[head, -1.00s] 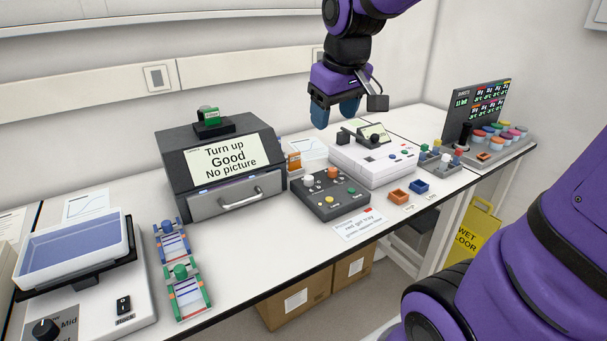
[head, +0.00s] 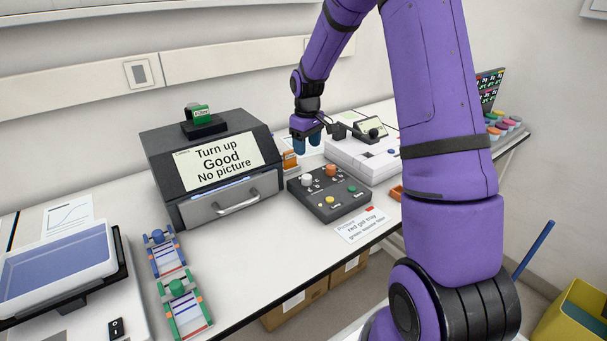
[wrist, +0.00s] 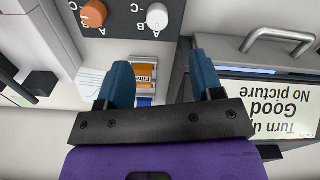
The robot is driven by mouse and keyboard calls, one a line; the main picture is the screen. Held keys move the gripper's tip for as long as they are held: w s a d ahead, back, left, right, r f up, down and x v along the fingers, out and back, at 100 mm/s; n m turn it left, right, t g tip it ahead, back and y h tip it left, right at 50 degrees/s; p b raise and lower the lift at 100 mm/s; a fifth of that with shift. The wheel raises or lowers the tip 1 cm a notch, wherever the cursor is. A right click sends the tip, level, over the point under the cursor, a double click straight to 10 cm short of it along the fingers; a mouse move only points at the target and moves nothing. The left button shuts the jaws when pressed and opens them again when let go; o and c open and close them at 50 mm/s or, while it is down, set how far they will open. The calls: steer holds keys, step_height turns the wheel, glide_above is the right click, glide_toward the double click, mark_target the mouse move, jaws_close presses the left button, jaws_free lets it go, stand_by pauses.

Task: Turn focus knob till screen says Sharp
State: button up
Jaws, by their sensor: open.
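The grey imager (head: 215,212) stands against the wall. Its screen (head: 217,162) reads "Turn up", "Good", "No picture". Which knob is focus cannot be read. The wrist view shows the white knob (wrist: 157,16) and orange knob (wrist: 94,14) with letters around them. My gripper (head: 307,144) is open and empty, pointing down behind the box and above the bench, apart from both knobs; it also shows in the wrist view (wrist: 159,72).
An orange filter piece (wrist: 146,75) sits beyond my open fingers, beside the imager; it also shows in the head view (head: 290,161). A white instrument (head: 350,160) stands right of the control box. Racks (head: 185,307) and a blue tray (head: 55,272) are at left.

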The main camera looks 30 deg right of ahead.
mark_target(307, 176)
steer(key=f, duration=1.2)
steer(key=shift+w+d, duration=0.2)
steer(key=shift+w, duration=0.1)
steer(key=c, duration=0.9)
